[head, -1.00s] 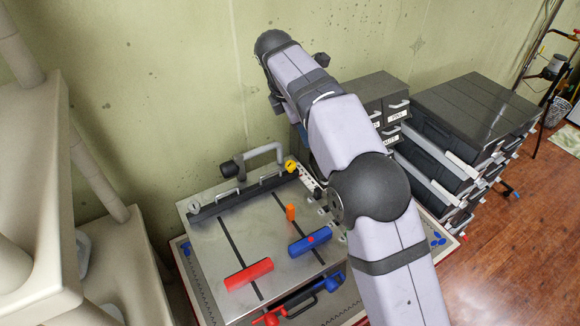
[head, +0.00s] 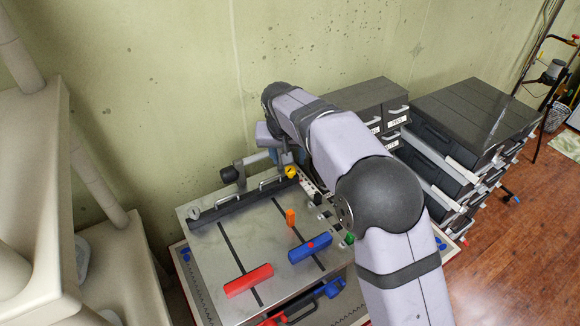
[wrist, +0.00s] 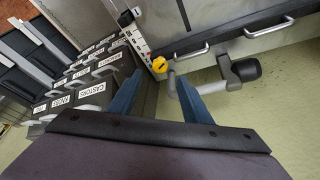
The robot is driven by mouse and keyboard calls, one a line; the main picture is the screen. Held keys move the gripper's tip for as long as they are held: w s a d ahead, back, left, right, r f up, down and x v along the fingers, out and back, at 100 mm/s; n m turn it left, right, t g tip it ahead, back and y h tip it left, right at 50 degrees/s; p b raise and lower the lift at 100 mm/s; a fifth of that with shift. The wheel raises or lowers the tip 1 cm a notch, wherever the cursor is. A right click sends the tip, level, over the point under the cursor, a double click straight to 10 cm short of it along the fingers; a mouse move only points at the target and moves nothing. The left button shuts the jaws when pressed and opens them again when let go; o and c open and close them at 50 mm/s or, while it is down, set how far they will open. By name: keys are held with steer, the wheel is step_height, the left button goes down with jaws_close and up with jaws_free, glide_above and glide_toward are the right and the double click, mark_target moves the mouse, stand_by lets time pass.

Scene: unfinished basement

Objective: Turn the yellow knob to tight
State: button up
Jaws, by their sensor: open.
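The yellow knob (head: 291,172) sits at the back right of the grey metal panel (head: 215,245), near the end of a dark rail. In the wrist view the yellow knob (wrist: 160,65) shows just beyond and between the two blue fingertips. My gripper (wrist: 161,80) is open, with nothing between its fingers and a gap to the knob. In the head view my gripper is mostly hidden behind my arm, close behind and left of the knob. I cannot make out the knob's marks or its angle.
A bent grey pipe handle with a black end (wrist: 246,70) stands right beside the knob. A labelled strip (wrist: 136,38) lies on its other side. Labelled drawers (wrist: 90,95) stand close by.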

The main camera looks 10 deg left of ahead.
mark_target(290, 169)
steer(key=shift+m, duration=0.6)
steer(key=shift+p+x, duration=1.9)
steer(key=shift+x, duration=1.75)
steer(key=c, duration=1)
